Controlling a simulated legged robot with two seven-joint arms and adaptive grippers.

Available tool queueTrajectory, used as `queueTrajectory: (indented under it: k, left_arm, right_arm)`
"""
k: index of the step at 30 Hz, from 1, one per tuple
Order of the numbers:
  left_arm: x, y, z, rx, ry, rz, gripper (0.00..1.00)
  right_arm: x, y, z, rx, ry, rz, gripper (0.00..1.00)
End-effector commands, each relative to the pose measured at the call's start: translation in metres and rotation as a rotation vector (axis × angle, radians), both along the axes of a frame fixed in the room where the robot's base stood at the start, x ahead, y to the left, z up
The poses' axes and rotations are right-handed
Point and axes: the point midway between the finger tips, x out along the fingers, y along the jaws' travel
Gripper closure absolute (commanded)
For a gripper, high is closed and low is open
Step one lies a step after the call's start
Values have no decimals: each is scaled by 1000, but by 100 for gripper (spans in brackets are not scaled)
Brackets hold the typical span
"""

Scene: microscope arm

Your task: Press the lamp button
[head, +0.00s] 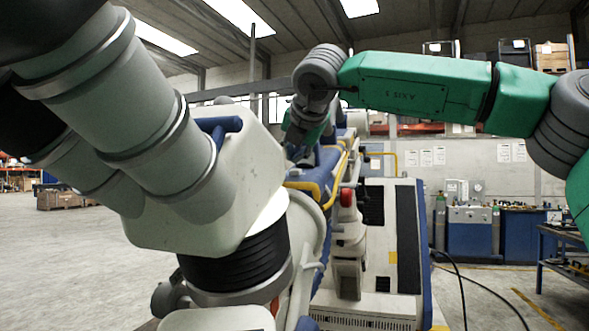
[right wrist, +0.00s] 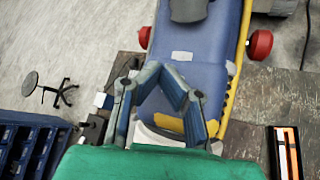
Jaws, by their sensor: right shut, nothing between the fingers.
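A large pale microscope (head: 205,175) with grey-green eyepiece tubes fills the left and middle of the head view. Behind it, a blue body (head: 322,172) with a yellow rail is partly hidden; its blue top (right wrist: 190,60) lies under my gripper in the right wrist view. I cannot make out a lamp button. My right arm reaches in from the right, its gripper (head: 300,132) small and partly hidden beyond the microscope head. In the right wrist view the fingers of that gripper (right wrist: 160,73) meet at their tips, empty, over the blue top. Contact cannot be told. My left gripper is out of view.
Red knobs (right wrist: 262,43) stick out on both sides of the blue body. A yellow rail (right wrist: 238,60) runs along its edge. A stool (right wrist: 50,90) and a blue bin rack (right wrist: 30,148) stand at left. Open floor (head: 70,260) lies left of the microscope.

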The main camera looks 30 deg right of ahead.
Motion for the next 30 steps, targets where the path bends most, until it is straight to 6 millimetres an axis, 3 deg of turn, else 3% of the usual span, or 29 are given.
queueTrajectory:
  k: [10,24,30]
  left_arm:
    - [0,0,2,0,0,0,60]
    - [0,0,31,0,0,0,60]
    - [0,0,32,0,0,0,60]
  right_arm:
    - [0,1,3,0,0,0,100]
    - [-7,9,46,0,0,0,100]
    - [-8,10,49,-1,0,1,100]
